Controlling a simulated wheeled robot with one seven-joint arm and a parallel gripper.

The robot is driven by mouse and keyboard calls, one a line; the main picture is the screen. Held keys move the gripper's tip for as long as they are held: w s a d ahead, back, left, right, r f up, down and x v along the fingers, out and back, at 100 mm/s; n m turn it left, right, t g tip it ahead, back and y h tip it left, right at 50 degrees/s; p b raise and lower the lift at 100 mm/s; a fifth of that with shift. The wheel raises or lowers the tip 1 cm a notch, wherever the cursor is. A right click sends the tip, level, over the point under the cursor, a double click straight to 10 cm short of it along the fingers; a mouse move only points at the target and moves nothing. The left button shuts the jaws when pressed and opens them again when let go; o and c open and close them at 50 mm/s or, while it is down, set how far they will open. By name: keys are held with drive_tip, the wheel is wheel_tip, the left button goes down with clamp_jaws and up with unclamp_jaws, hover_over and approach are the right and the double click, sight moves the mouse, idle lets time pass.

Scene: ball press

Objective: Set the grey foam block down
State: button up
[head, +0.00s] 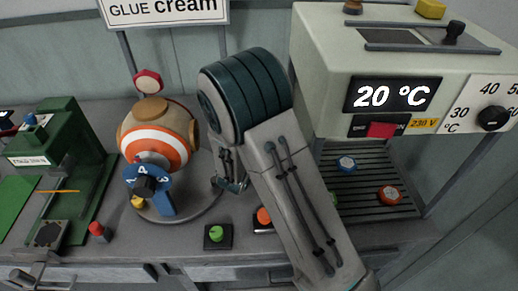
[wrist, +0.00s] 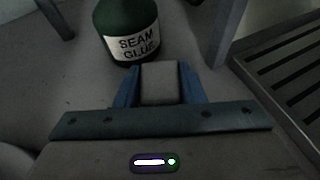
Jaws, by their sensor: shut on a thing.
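The grey foam block (wrist: 159,84) is between the two blue fingers of my gripper (wrist: 158,72) in the wrist view. The gripper is shut on it, with a finger against each side. I cannot tell whether the block touches the grey surface below. In the head view my arm hides the block, and only a part of my gripper (head: 230,175) shows left of the arm.
A green bottle labelled SEAM GLUE (wrist: 128,25) stands just beyond the block. A slatted tray (wrist: 285,80) is to the right. In the head view, a striped ball (head: 160,130) on a stand is left and a heater box (head: 400,70) right.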

drive_tip(key=shift+f, duration=0.25)
drive_tip(key=shift+f, duration=0.1)
drive_tip(key=shift+f+b, duration=0.15)
drive_tip(key=shift+b, duration=0.15)
drive_tip(key=o, duration=1)
drive_tip(key=shift+r, duration=0.2)
drive_tip(key=shift+r+p, duration=0.2)
drive_tip(key=shift+p, duration=0.25)
drive_tip(key=v, duration=1.2)
drive_tip(key=shift+s+f, duration=0.1)
drive_tip(key=shift+f, duration=0.1)
